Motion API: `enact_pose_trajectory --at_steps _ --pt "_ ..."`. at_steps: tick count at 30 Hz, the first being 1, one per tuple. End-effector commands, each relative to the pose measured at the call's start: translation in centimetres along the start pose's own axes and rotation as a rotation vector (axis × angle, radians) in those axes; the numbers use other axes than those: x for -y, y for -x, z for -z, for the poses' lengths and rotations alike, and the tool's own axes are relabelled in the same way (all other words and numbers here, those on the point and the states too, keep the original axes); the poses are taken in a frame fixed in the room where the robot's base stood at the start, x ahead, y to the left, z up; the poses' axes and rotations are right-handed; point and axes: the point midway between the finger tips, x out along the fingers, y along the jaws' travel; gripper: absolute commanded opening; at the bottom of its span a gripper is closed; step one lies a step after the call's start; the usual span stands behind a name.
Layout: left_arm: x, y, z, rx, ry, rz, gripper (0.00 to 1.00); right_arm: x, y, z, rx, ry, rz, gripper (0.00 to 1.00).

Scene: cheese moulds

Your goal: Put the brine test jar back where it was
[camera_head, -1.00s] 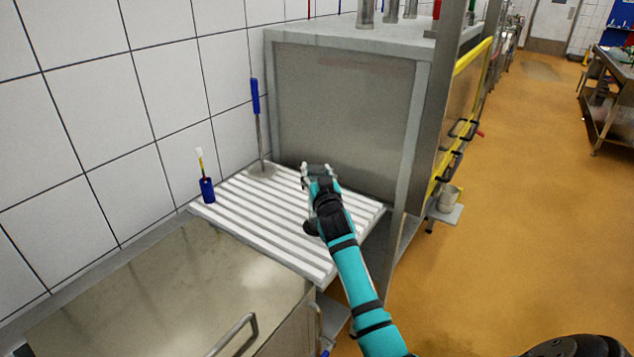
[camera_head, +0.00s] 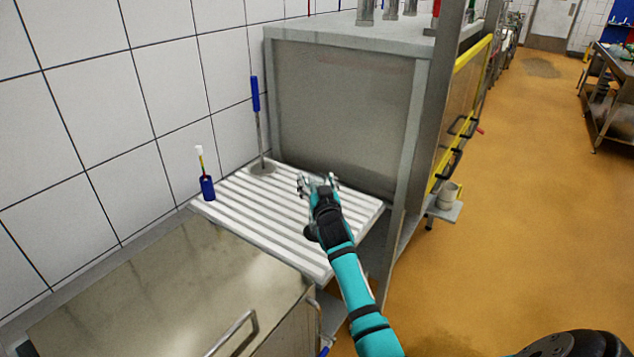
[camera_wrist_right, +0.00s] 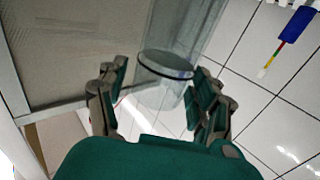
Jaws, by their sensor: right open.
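The brine test jar (camera_wrist_right: 168,66) is a clear glass cylinder with a round rim. In the right wrist view it shows between and just beyond my right fingers. In the head view it is too faint to make out clearly. My right gripper (camera_head: 317,180) is open over the back right part of the white ribbed draining board (camera_head: 262,222); its two fingers also show apart in the right wrist view (camera_wrist_right: 158,95). I cannot tell whether a finger touches the glass. My left gripper is not in view.
A blue holder with a coloured hydrometer-like stick (camera_head: 207,187) stands at the board's left corner. A blue-handled tool with a round foot (camera_head: 257,110) stands at the back. A large steel cabinet (camera_head: 340,110) rises behind, and a steel lid (camera_head: 180,290) lies in front.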

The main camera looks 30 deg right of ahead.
Motion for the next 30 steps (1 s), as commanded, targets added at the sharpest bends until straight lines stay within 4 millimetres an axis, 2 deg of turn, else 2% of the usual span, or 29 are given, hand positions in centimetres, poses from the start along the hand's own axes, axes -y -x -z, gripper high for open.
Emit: enact_pose_trajectory --at_steps 3,7,15,21,25,30 --pt "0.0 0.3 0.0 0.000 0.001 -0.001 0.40 0.0 0.1 0.3 0.000 0.001 0.000 0.67" --pt "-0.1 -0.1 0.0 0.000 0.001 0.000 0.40 0.0 1.7 0.0 0.000 0.000 0.001 0.67" --pt "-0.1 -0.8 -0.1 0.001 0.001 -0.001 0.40 0.0 7.5 0.0 0.000 -0.001 0.001 0.67" --pt "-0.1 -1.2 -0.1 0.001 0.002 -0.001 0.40 0.0 10.7 0.1 0.000 0.000 0.001 0.67" --pt "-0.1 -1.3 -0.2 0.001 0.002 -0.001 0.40 0.0 11.8 0.2 0.000 -0.001 0.000 0.67" --pt "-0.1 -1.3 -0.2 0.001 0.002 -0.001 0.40 0.0 12.1 0.2 0.000 0.000 0.000 0.67"
